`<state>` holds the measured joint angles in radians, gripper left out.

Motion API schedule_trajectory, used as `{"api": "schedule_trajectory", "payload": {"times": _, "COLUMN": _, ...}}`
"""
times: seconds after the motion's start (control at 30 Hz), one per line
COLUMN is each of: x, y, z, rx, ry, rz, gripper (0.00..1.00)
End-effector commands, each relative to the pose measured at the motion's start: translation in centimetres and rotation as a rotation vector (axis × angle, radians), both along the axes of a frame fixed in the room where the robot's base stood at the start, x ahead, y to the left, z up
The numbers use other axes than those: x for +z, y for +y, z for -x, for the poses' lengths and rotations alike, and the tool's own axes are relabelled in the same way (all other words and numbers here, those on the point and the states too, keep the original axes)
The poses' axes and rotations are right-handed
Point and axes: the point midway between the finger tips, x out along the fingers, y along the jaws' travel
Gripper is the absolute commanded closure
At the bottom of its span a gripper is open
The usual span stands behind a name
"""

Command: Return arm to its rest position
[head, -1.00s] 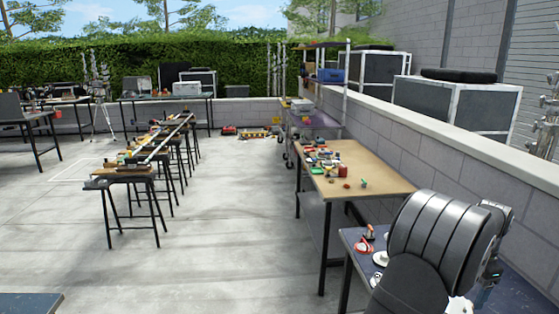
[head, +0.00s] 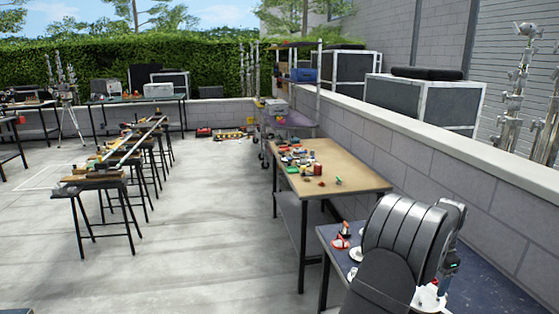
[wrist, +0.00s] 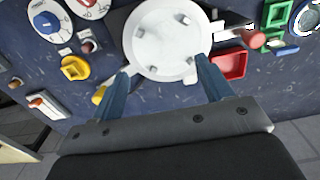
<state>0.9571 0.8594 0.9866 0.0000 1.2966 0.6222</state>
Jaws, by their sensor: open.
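My arm (head: 405,240) stands at the lower right of the head view, folded over a dark blue table (head: 472,285). In the wrist view my gripper (wrist: 162,82) is open, its two blue fingers spread wide apart. Nothing is held between them. In the head view the gripper's fingers are hidden or too small to make out.
The wrist view shows a yellow piece (wrist: 75,67), a red tray (wrist: 229,65) and a green frame (wrist: 275,42) around the dish. In the head view a wooden-topped table (head: 340,172) with small parts stands ahead. Open concrete floor (head: 190,230) lies left.

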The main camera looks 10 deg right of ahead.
Motion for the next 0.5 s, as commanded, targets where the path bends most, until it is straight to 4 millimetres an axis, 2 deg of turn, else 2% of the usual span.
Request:
{"api": "schedule_trajectory", "payload": {"times": 0.1, "x": -1.7, "y": 0.2, "z": -1.4, "rx": 0.0, "ry": 0.0, "rz": 0.0, "gripper": 0.28}}
{"api": "schedule_trajectory", "payload": {"times": 0.23, "x": -3.3, "y": 0.1, "z": -1.1, "rx": -0.001, "ry": 0.0, "rz": 0.001, "gripper": 0.28}}
{"api": "schedule_trajectory", "payload": {"times": 0.5, "x": -4.5, "y": 0.1, "z": -1.2, "rx": -0.001, "ry": -0.002, "rz": 0.003, "gripper": 0.28}}
